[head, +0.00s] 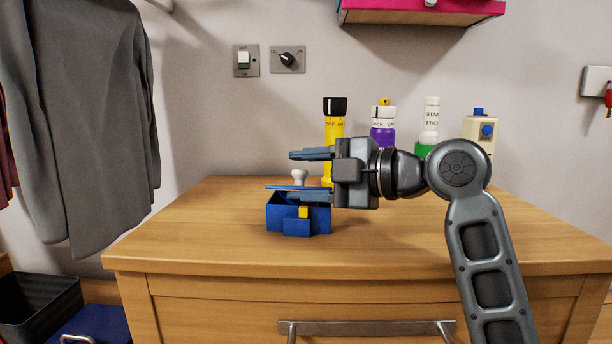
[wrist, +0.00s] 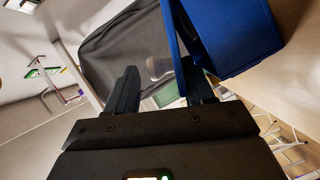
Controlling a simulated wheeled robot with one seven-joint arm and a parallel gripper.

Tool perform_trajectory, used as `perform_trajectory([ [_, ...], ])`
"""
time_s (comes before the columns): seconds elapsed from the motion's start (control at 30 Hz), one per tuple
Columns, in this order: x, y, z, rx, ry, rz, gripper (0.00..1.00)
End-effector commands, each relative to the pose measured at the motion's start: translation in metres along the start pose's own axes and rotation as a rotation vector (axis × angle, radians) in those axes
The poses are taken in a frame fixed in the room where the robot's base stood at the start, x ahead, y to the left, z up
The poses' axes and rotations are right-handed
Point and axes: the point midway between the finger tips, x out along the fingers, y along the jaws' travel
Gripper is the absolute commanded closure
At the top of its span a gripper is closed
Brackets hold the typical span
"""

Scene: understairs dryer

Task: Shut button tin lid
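The blue button tin (head: 274,217) stands on the wooden top, with a yellow tab on its front. A thin blue plate, seemingly its lid (head: 283,187), shows nearly edge-on above the box, so the tin looks open. My gripper (head: 305,174) reaches in from the right with its fingers spread one above the other. The lower finger is at the lid's height and overlaps the tin; I cannot tell whether it touches. In the wrist view the blue tin (wrist: 232,38) fills the upper right beside the right finger. Nothing is held between the fingertips (wrist: 160,75).
A yellow bottle (head: 334,128), a purple bottle (head: 382,134), a green-and-white bottle (head: 430,125) and a cream box (head: 479,131) line the wall. A grey garment (head: 75,110) hangs left. The front left of the top is clear.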

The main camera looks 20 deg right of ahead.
Motion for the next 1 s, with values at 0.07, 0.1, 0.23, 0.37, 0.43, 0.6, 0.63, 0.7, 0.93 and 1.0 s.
perform_trajectory([
  [0.07,0.000,0.000,0.000,0.000,0.000,0.000,0.47],
  [0.1,0.000,0.000,0.000,0.000,0.000,0.000,0.47],
  [0.23,-0.001,0.000,0.000,0.000,-0.001,0.001,0.47],
  [0.37,-0.012,0.001,0.001,0.001,-0.002,0.002,0.47],
  [0.43,-0.023,0.001,0.001,0.001,-0.002,0.003,0.47],
  [0.6,-0.051,0.001,0.001,0.000,-0.003,0.002,0.47],
  [0.63,-0.056,0.001,0.000,0.000,-0.003,0.002,0.47],
  [0.7,-0.065,0.001,0.001,0.001,-0.002,0.002,0.47],
  [0.93,-0.078,0.000,0.000,0.000,0.000,0.001,0.47],
  [1.0,-0.078,0.000,0.000,0.000,0.000,0.000,0.47],
])
